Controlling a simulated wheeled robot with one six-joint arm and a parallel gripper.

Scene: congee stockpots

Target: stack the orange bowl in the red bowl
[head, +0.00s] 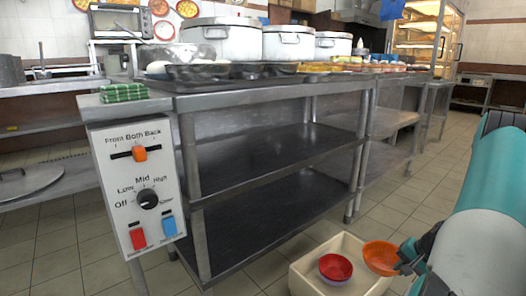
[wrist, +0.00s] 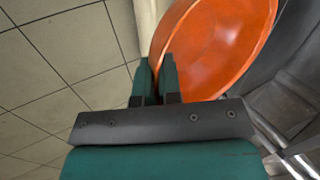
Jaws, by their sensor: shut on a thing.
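The orange bowl (head: 381,257) is held at its right side by my gripper (head: 410,256), at the right of the cream bin in the head view. In the wrist view my gripper (wrist: 158,80) is shut on the near rim of the orange bowl (wrist: 225,40), which fills the upper right and looks empty. The red bowl (head: 336,267) is in the bin, just left of the orange bowl. The red bowl does not show in the wrist view. The head view does not make clear how high the orange bowl is above the bin floor.
The cream bin (head: 310,280) stands on the tiled floor (head: 445,170) beside a steel table with shelves (head: 275,195). A control panel (head: 135,185) with a dial and switches is at the left. Large pots (head: 222,42) and trays stand on the table top.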

